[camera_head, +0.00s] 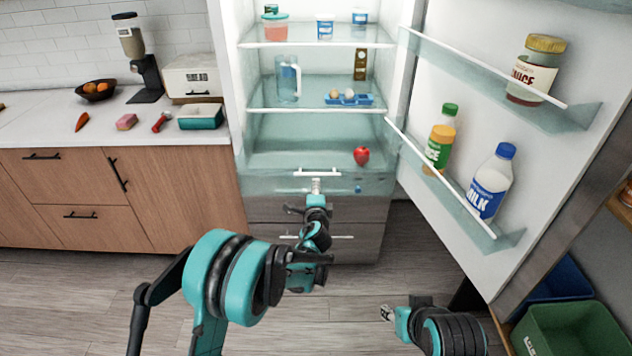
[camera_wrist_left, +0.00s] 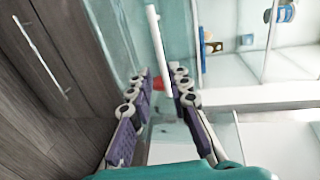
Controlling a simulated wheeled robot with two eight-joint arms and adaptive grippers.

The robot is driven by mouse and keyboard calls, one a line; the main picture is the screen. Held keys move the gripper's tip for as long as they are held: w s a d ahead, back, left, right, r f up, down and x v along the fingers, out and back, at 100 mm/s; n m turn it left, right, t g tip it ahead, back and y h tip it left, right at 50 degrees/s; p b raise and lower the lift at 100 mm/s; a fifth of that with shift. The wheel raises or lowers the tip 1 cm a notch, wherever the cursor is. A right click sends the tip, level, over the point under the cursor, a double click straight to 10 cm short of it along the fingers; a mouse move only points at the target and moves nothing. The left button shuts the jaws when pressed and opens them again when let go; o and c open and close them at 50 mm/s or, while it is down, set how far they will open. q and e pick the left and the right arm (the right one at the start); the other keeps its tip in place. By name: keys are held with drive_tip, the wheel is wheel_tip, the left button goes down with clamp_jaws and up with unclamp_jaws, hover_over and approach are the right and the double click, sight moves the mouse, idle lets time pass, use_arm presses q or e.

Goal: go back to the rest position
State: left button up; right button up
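My left gripper (camera_head: 316,187) is in front of the open fridge, just below the white handle (camera_head: 317,172) of its clear lower drawer (camera_head: 280,184). In the left wrist view the fingers (camera_wrist_left: 161,80) stand apart with a gap between them and hold nothing that I can see. The white handle (camera_wrist_left: 157,45) shows just ahead of the fingertips; I cannot tell whether they touch it. My right gripper (camera_head: 387,313) is low over the floor, away from the fridge. It is small in the picture and its fingers cannot be made out.
The fridge door (camera_head: 490,130) stands open to the right, with bottles on its racks. A red apple (camera_head: 361,156) lies inside, low down. The counter (camera_head: 60,118) with several items is on the left. Green (camera_head: 570,330) and blue bins stand at lower right.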

use_arm(q)
drive_tip(key=shift+s+r, duration=0.2)
drive_tip(key=shift+s, duration=0.8)
drive_tip(key=s+a+r+n+g+y, duration=0.1)
drive_tip(key=s+a+r+n+g, duration=0.1)
drive_tip(key=s+a+r+n, duration=0.45)
drive_tip(key=s+a+r+n+g+y, duration=0.1)
drive_tip(key=s+a+r+n+g, duration=0.15)
drive_tip(key=s+a, duration=0.65)
drive_tip(key=s+a+f+n+g+h, duration=0.1)
drive_tip(key=s+f+n+g, duration=0.1)
drive_tip(key=s, duration=1)
drive_tip(key=s+a+f+n+g+h, duration=0.1)
drive_tip(key=s+f+n, duration=0.3)
drive_tip(key=s, duration=0.9)
drive_tip(key=n+g, duration=0.1)
drive_tip(key=n, duration=0.2)
drive_tip(key=shift+f, duration=0.2)
